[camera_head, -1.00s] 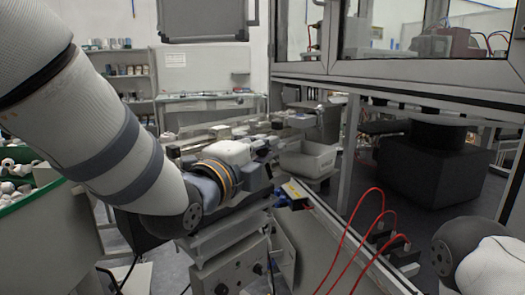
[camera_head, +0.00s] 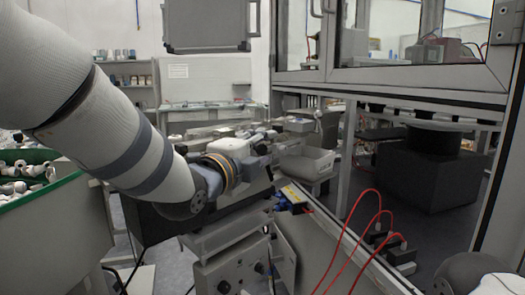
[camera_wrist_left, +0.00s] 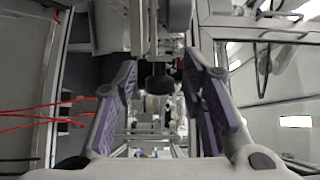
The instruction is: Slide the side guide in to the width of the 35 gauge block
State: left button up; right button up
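My left gripper (camera_wrist_left: 162,112) is open in the left wrist view, with its two purple-padded fingers spread apart. A dark rounded knob-like part (camera_wrist_left: 160,80) shows between and beyond the fingers, with narrow rails (camera_wrist_left: 150,132) below it; I see no contact. In the head view my left arm reaches over the conveyor machine, and the wrist hides part of it. The fingertips are too small to make out there. I cannot pick out the side guide or the 35 gauge block for certain.
A grey tote (camera_head: 308,163) stands beyond the machine. A blue and yellow device (camera_head: 290,197) sits on its near side. Red looped cables (camera_head: 365,225) rise at right beside a framed enclosure (camera_head: 400,90). A green-rimmed bin (camera_head: 45,198) of white parts is at left.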

pick_arm(q)
jog(key=shift+s, duration=0.15)
jog(key=v, duration=1.2)
